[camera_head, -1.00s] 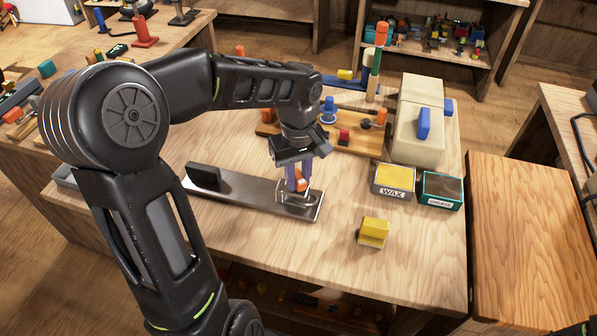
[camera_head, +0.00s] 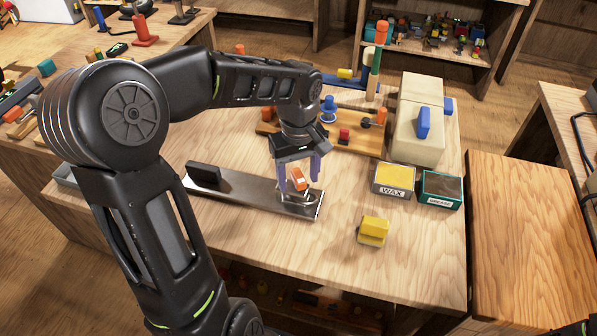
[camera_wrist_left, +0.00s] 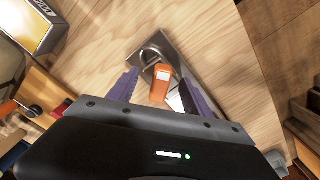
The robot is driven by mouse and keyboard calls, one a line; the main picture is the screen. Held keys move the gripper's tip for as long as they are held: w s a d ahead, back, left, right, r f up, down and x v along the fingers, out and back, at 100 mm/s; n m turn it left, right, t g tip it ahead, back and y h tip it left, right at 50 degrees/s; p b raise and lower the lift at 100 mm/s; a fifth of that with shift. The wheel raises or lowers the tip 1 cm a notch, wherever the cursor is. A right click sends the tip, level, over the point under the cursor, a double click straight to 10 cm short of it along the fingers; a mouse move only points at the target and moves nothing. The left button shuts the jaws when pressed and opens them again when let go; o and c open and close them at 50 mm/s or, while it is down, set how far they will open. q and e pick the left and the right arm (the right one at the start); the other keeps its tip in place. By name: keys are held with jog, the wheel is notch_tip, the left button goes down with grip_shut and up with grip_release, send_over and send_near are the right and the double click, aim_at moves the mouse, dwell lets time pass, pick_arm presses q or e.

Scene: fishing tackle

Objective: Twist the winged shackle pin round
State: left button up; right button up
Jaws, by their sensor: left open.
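The winged shackle pin has an orange wing (camera_head: 298,179) and stands at the right end of a grey metal plate (camera_head: 245,191). A metal shackle loop (camera_head: 303,198) shows beneath it. My left gripper (camera_head: 300,177) is open above the plate end, its purple fingers on either side of the orange wing and apart from it. In the left wrist view the orange wing (camera_wrist_left: 162,82) sits between the open fingers, with the shackle loop (camera_wrist_left: 150,55) beyond it. My right gripper is not in view.
A wax box (camera_head: 393,180), a green-sided box (camera_head: 441,190) and a yellow block (camera_head: 373,231) stand to the right. A wooden board with small parts (camera_head: 365,143) and a beige case (camera_head: 418,118) lie behind. The front table area is clear.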

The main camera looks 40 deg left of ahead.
pick_arm(q)
jog(key=shift+r+p, duration=2.2)
jog(key=shift+r, duration=1.15)
jog(key=shift+c, duration=0.5)
jog(key=shift+r+p, duration=0.2)
jog(key=shift+p, duration=0.1)
jog(key=shift+c, duration=0.6)
notch_tip(320, 180, up, 2)
jog(key=p, duration=0.4)
jog(key=shift+r, duration=0.25)
jog(key=shift+c, duration=0.5)
jog(key=shift+f, duration=0.15)
jog(key=shift+f, duration=0.2)
notch_tip(320, 180, down, 7)
jog(key=b, duration=0.5)
jog(key=shift+f+b, duration=0.1)
jog(key=shift+b, duration=0.2)
jog(key=shift+f+b, duration=0.95)
jog(key=shift+f, duration=0.1)
